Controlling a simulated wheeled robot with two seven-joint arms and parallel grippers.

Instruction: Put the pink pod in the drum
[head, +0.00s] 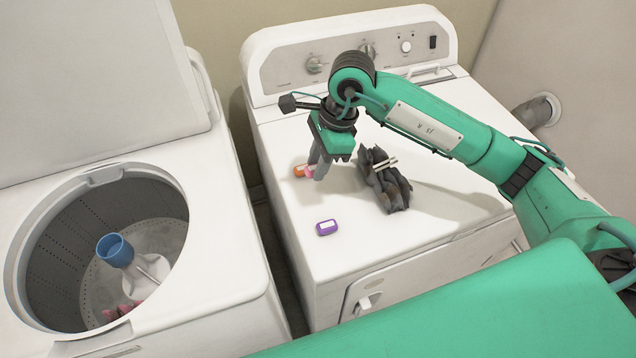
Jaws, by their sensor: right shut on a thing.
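My right gripper (313,172) points down over the top of the dryer and is shut on the pink pod (303,171), which looks orange-pink at the fingertips. The fingers hide part of the pod, and I cannot tell whether it touches the dryer top. The drum (60,235) is in the open washer at the left. It has a blue-topped agitator (116,250) in the middle and some pink cloth (118,311) at the bottom near the front. My left gripper is not in view.
The dryer (285,225) also bears a purple pod (326,228) near its front edge and a crumpled dark grey cloth (385,182) right of my gripper. A narrow gap separates washer and dryer. The washer lid (95,85) stands open.

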